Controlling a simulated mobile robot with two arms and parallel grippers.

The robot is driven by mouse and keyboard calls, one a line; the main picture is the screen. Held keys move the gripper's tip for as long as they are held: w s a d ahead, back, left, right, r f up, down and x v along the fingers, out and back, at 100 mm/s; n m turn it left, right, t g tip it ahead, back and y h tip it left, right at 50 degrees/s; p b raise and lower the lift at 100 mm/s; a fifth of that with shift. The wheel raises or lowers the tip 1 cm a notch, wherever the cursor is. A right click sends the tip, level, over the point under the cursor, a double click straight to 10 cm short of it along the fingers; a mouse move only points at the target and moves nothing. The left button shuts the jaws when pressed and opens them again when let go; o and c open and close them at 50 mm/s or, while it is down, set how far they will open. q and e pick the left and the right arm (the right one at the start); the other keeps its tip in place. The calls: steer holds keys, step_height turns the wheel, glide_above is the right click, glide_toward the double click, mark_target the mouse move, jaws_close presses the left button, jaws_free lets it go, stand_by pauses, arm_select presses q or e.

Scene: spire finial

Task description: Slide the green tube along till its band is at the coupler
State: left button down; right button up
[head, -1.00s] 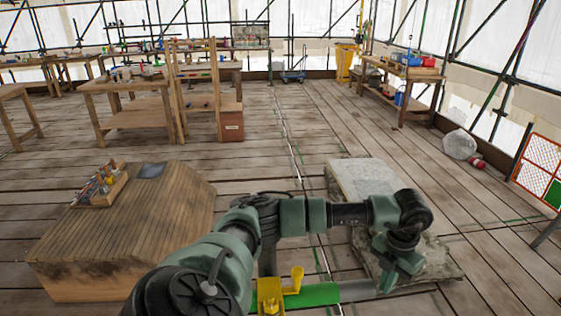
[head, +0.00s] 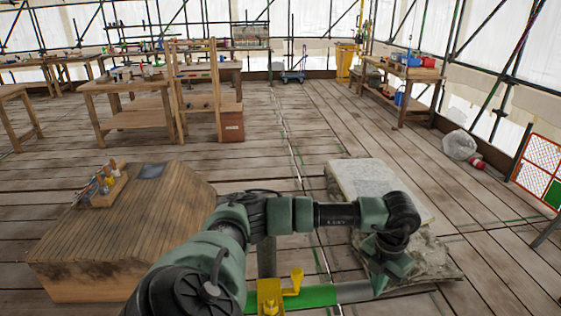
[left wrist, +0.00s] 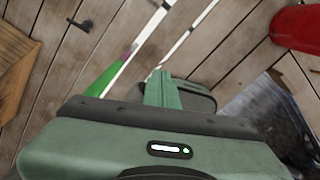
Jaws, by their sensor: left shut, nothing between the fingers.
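The green tube (head: 318,296) lies low in the head view, with a grey length (head: 354,291) continuing from its right end. At its left is a yellow coupler (head: 270,296) with an upright yellow lever. My left gripper (head: 379,286) is shut and empty, pointing down at the right end of the grey length. I cannot tell whether it touches it. In the left wrist view, part of the green tube (left wrist: 104,78) shows left of my shut fingers (left wrist: 160,88), apart from them in the picture. I cannot make out the band. My right gripper is not in view.
A wooden box-like block (head: 120,235) with a small tool tray (head: 108,186) stands at the left. Workbenches stand farther back. Open floor lies between.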

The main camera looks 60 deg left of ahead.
mark_target(363, 283)
arm_select(q)
steer(key=shift+s+a, duration=0.25)
steer(key=shift+s, duration=0.4)
steer(key=shift+s+a, duration=0.3)
steer(key=shift+s, duration=0.35)
steer(key=shift+s+a, duration=0.25)
steer(key=shift+s, duration=0.4)
steer(key=shift+w, duration=0.1)
steer(key=shift+w+d, duration=0.35)
steer(key=shift+w, duration=0.5)
steer(key=shift+r+p, duration=2.35)
steer(key=shift+r, duration=1.7)
steer(key=shift+d+f, duration=0.1)
